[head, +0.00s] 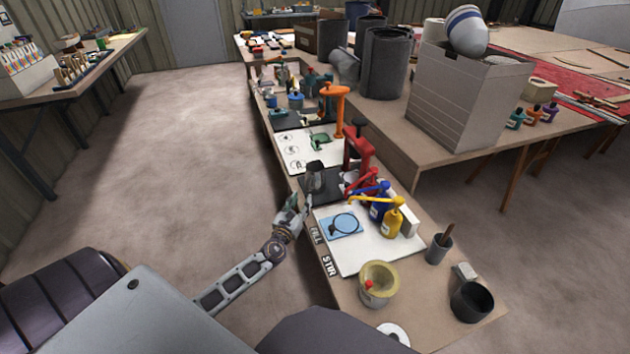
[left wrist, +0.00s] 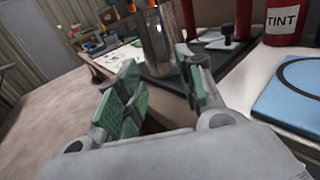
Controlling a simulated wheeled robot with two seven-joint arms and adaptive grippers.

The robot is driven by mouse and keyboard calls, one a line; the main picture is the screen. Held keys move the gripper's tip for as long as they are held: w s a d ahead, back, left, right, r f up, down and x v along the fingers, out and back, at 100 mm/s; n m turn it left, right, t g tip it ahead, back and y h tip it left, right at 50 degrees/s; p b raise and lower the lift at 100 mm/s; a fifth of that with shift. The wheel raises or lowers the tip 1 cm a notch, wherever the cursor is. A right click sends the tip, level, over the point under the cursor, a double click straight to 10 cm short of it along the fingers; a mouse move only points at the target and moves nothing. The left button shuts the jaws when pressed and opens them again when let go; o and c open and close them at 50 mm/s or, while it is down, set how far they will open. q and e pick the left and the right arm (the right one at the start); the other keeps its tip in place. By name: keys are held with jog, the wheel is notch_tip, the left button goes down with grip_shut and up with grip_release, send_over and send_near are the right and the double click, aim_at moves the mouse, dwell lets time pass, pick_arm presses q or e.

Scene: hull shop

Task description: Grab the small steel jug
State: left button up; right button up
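The small steel jug (head: 315,178) stands on the narrow bench at its left edge, beside a red stand. In the left wrist view the shiny jug (left wrist: 160,42) is straight ahead, its top cut off by the frame. My left gripper (head: 298,202) is just short of the jug at the bench edge. In the left wrist view its green-padded fingers (left wrist: 165,82) are apart, with the jug showing beyond and between them. Nothing is held, and whether a fingertip touches the jug I cannot tell. My right gripper is not in view.
The red stand (head: 358,158) is close behind the jug. A blue bottle (head: 379,204) and a yellow bottle (head: 392,222) stand nearer, by a blue pad (head: 342,225). A yellowish bowl (head: 378,285) and dark cup (head: 472,302) are at the near end. The floor left is clear.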

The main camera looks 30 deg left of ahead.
aim_at(313, 181)
pick_arm(q)
jog(key=shift+w+a, duration=0.1)
jog(key=shift+w, duration=0.45)
jog(key=shift+w+r, duration=0.15)
jog(key=shift+w, duration=0.6)
jog(key=shift+w+r, duration=0.15)
jog(key=shift+w, duration=0.55)
jog(key=shift+w+a, duration=0.25)
jog(key=shift+w, duration=0.9)
jog(key=shift+c, duration=0.3)
grip_shut()
